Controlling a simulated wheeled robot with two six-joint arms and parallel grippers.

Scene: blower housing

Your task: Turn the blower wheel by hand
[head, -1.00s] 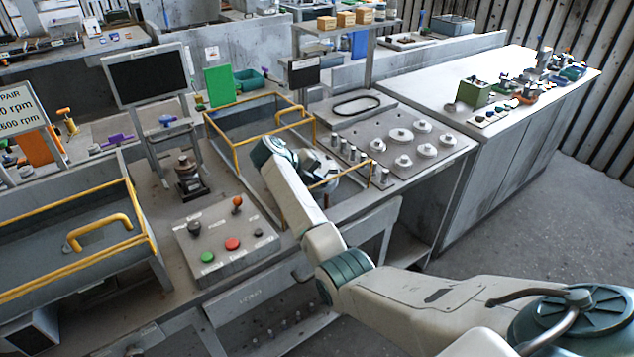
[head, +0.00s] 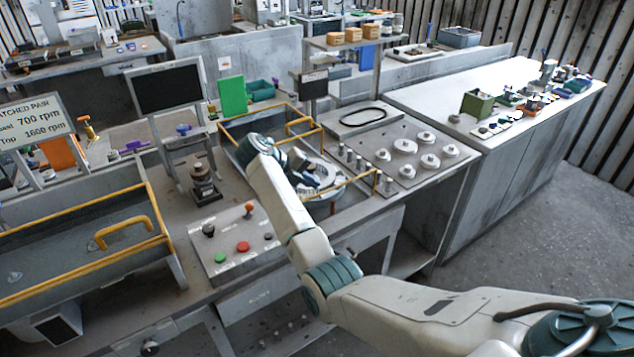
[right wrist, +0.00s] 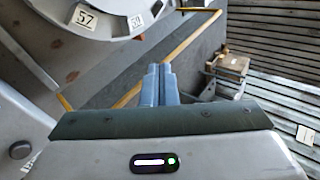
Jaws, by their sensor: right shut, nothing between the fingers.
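The blower (head: 326,172) sits inside a yellow-railed bay on the workbench, and my right arm partly covers it in the head view. In the right wrist view, a large round grey part of the blower (right wrist: 112,22) with a curved rim and white number tags, one reading 57, fills the upper left. I cannot tell wheel from housing for sure. My right gripper (right wrist: 160,72) is shut and empty, its fingertips just below and right of that rim; contact is not clear. In the head view, my right gripper (head: 300,172) is over the bay. My left gripper is out of view.
Yellow rails (head: 352,184) edge the bay. A control box (head: 236,243) with green and red buttons stands in front. A panel of round pulleys (head: 418,152) lies to the right. A sign (head: 34,118) reads 700 rpm and 1600 rpm. A yellow-railed tray (head: 80,245) is at left.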

